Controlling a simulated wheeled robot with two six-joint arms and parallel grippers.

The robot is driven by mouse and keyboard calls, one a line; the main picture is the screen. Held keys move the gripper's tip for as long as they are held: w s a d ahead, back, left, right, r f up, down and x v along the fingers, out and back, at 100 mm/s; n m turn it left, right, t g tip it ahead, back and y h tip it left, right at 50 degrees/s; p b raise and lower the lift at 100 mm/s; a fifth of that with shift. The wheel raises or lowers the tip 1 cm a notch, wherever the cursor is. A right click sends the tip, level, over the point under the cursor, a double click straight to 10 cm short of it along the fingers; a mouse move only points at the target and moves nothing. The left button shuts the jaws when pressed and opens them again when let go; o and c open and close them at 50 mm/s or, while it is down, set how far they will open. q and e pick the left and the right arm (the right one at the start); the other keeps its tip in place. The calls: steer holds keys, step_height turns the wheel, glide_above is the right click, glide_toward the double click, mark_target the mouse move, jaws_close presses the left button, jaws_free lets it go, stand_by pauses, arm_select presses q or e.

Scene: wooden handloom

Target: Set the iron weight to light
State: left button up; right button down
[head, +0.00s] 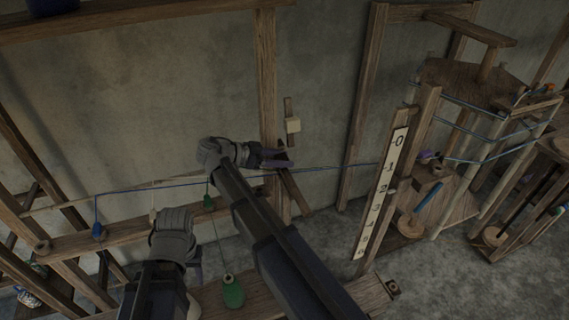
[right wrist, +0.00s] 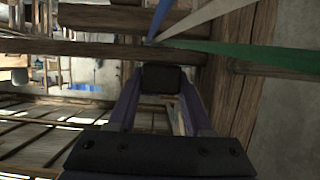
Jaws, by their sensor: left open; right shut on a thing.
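My right gripper (head: 283,158) is at the wooden post in the middle of the head view. In the right wrist view its purple fingers (right wrist: 160,82) are shut on a dark block (right wrist: 162,78), which looks like the iron weight. The block lies close to a wooden bar (right wrist: 105,50); I cannot tell whether it rests on it. In the head view the weight is too small and dark to make out clearly. My left gripper (head: 196,268) is low at the left, mostly hidden behind its wrist, open and apart from the weight.
A blue cord (head: 330,167) runs across near my right gripper. A numbered board (head: 382,190) stands to the right. A green spool (head: 232,291) sits by my left gripper. A frame with several cords stands at right.

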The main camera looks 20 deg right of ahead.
steer(key=shift+c, duration=2.2)
jaws_free()
steer(key=shift+w, duration=0.3)
steer(key=shift+o, duration=0.6)
steer(key=shift+s, duration=0.1)
